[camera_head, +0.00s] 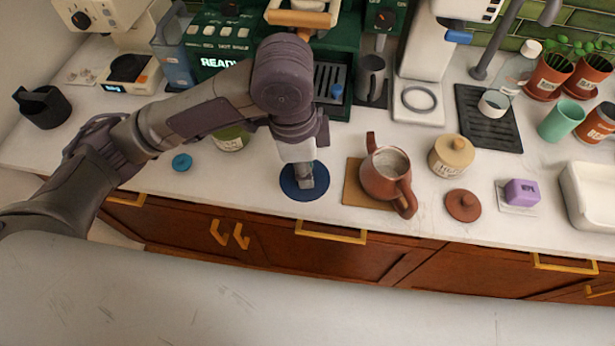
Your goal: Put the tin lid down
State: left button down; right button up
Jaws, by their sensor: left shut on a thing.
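My left gripper (304,178) points down over a dark blue disc (289,190) near the counter's front edge. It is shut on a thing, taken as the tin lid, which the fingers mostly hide. I cannot tell whether the blue disc is part of that thing or a mat below it, nor whether they touch. A green tin (231,142) with a pale label stands behind my left forearm, partly hidden. My right gripper is not in view.
Right of the gripper, a brown teapot (384,178) stands on a wooden board (355,192). A beige jar (451,156), a brown lid (463,205) and a purple block (521,192) are farther right. A small blue disc (181,162) lies left. The green coffee machine (222,45) stands behind.

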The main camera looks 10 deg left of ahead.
aim_at(275, 170)
pick_arm(q)
jog(key=shift+w+a+f, duration=0.1)
jog(key=shift+a+f, duration=0.1)
jog(key=w+a+f, duration=0.2)
jog(key=w+a+f+p, duration=0.1)
jog(key=w+a+f, duration=0.1)
jog(key=w+a, duration=0.1)
jog(key=w+a+f+p, duration=0.1)
jog(key=w+a+f, duration=0.1)
jog(key=shift+w+a, duration=0.15)
jog(key=shift+a, duration=0.25)
jog(key=shift+w+a+f, duration=0.3)
jog(key=shift+w+f, duration=0.1)
jog(key=shift+f, duration=0.1)
notch_tip(275, 170, down, 4)
jog(key=shift+r+p, duration=0.1)
jog(key=shift+p, duration=0.5)
jog(key=shift+f, duration=0.2)
jog(key=c, duration=1)
grip_release()
jog(key=shift+o, duration=0.2)
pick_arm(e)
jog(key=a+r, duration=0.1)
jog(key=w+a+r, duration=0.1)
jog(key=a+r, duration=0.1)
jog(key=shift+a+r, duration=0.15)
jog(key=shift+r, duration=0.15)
